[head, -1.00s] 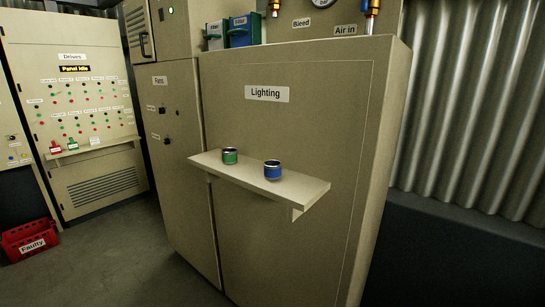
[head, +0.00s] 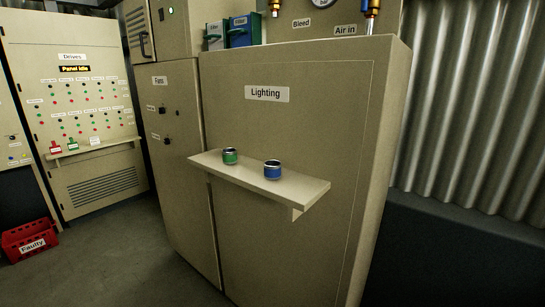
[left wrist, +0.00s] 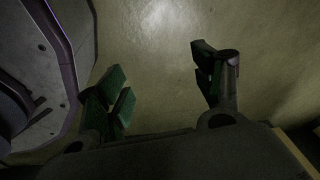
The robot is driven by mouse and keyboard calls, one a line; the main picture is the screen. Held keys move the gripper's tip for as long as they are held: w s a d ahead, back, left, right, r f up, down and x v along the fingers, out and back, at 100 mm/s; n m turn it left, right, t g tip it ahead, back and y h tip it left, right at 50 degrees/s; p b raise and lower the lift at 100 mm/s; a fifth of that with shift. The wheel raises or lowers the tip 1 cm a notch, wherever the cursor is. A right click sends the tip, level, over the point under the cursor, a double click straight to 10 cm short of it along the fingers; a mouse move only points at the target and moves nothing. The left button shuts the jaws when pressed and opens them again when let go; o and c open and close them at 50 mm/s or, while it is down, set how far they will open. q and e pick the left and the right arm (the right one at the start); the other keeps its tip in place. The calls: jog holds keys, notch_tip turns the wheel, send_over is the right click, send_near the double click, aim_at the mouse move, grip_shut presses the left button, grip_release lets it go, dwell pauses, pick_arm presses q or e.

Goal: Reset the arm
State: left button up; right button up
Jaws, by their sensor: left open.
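My left gripper (left wrist: 165,80) shows in the left wrist view. Its two green-padded fingers are spread apart, with nothing between them. Bare floor or a plain beige surface lies beyond; I cannot tell which. Neither of my arms shows in the head view, and my right gripper is in no view.
A shelf (head: 300,189) on the Lighting cabinet (head: 330,100) bears a green-banded can (head: 230,157) and a blue-banded can (head: 272,171). A red Faulty crate (head: 30,241) stands on the floor at left, near the Drives panel (head: 85,120). The floor before the cabinets is clear.

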pick_arm(q)
jog(key=s+d+f, duration=0.1)
jog(key=s+d, duration=0.1)
jog(key=s, duration=0.5)
jog(key=s+d+f+g, duration=0.1)
jog(key=s+d, duration=0.1)
jog(key=s, duration=0.5)
jog(key=shift+d+g+h, duration=0.3)
